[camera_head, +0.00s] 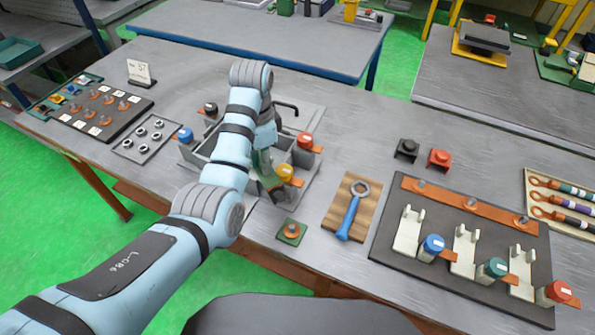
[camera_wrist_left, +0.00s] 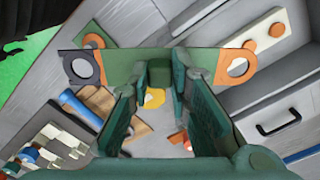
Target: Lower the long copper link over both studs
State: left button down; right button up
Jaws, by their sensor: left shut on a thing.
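My left gripper (camera_head: 266,178) reaches over the grey terminal box (camera_head: 192,156) in the head view. In the left wrist view its green fingers (camera_wrist_left: 158,85) are closed on the middle of a long link. The link is not clear in the head view. My right gripper is out of view.
Yellow (camera_head: 285,172), red (camera_head: 305,140), blue (camera_head: 185,133) and black (camera_head: 210,108) caps surround the gripper. A small green pad (camera_head: 291,231) lies in front. A blue wrench (camera_head: 352,212) on a wooden board and a dark fixture board (camera_head: 395,248) stand to the right.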

aim_at(261, 179)
pick_arm(q)
jog(key=s+n+p, duration=0.1)
jog(key=s+f+n+p, duration=0.1)
jog(key=s+n+p, duration=0.1)
jog(key=n, duration=0.1)
jog(key=shift+a+f, duration=0.15)
jog(key=shift+f, duration=0.15)
jog(key=s+f+n, duration=0.1)
jog(key=f, duration=0.1)
jog(key=s+f+n+p, duration=0.1)
jog(key=f, duration=0.1)
jog(key=s+f+n, duration=0.1)
jog(key=f, duration=0.1)
jog(key=shift+s+f, duration=0.1)
jog(key=shift+f, duration=0.75)
jog(key=shift+s, duration=0.2)
jog(key=shift+w+p, duration=0.1)
jog(key=shift+p, duration=0.2)
